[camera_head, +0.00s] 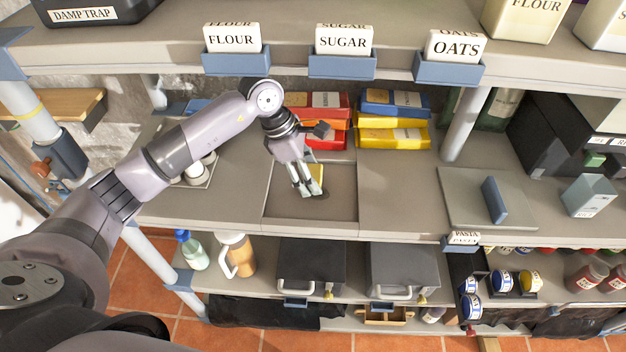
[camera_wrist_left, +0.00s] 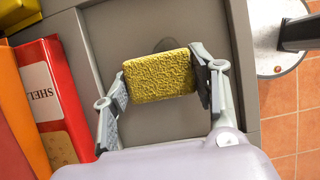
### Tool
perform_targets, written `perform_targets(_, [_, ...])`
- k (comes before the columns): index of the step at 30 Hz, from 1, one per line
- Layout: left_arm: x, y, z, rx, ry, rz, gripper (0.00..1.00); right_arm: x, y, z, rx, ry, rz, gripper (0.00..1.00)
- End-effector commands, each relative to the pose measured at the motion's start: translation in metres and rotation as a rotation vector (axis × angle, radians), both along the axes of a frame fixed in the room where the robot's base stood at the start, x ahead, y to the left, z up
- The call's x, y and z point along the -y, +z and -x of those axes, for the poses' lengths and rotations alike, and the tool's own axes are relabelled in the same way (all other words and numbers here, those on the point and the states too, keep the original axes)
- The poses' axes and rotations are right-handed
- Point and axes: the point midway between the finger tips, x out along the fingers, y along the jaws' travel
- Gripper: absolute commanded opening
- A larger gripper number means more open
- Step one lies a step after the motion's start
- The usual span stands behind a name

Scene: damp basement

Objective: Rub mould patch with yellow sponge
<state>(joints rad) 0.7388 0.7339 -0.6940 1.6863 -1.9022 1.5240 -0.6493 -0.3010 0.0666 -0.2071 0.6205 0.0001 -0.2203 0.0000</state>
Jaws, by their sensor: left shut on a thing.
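My left gripper (camera_head: 307,191) reaches down over a recessed grey panel of the middle shelf. In the left wrist view its two fingers (camera_wrist_left: 164,82) are shut on the two ends of the yellow sponge (camera_wrist_left: 160,75). In the head view the sponge (camera_head: 317,175) shows partly behind the fingers. A dark round mould patch (camera_wrist_left: 178,44) lies on the grey surface just beyond the sponge's edge. It also shows as a dark spot (camera_head: 322,196) beside the fingertips in the head view. I cannot tell whether the sponge touches the surface. My right gripper is not in view.
A blue block (camera_head: 494,200) stands on a grey board to the right.

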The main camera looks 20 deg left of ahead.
Motion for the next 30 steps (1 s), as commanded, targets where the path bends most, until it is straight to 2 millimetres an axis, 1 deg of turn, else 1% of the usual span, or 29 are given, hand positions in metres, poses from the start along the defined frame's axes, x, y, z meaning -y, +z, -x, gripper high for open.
perform_targets(1, [-0.001,0.006,0.000,-0.002,0.000,0.000,0.28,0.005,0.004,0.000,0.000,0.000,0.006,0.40])
perform_targets(6, [-0.006,0.022,-0.001,-0.001,0.004,-0.001,0.28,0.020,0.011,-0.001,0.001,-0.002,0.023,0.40])
perform_targets(10, [-0.010,0.033,-0.002,-0.002,0.007,0.001,0.28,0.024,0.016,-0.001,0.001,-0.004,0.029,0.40])
perform_targets(14, [-0.013,0.045,-0.002,-0.001,0.008,-0.001,0.28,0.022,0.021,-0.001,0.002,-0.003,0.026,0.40])
perform_targets(18, [-0.016,0.053,-0.002,-0.002,0.010,0.001,0.28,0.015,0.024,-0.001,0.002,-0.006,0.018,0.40])
perform_targets(24, [-0.016,0.054,-0.002,-0.002,0.011,0.001,0.28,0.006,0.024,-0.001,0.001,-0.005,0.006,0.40])
perform_targets(30, [-0.016,0.053,-0.002,-0.002,0.011,0.001,0.28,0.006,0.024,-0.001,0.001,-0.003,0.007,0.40])
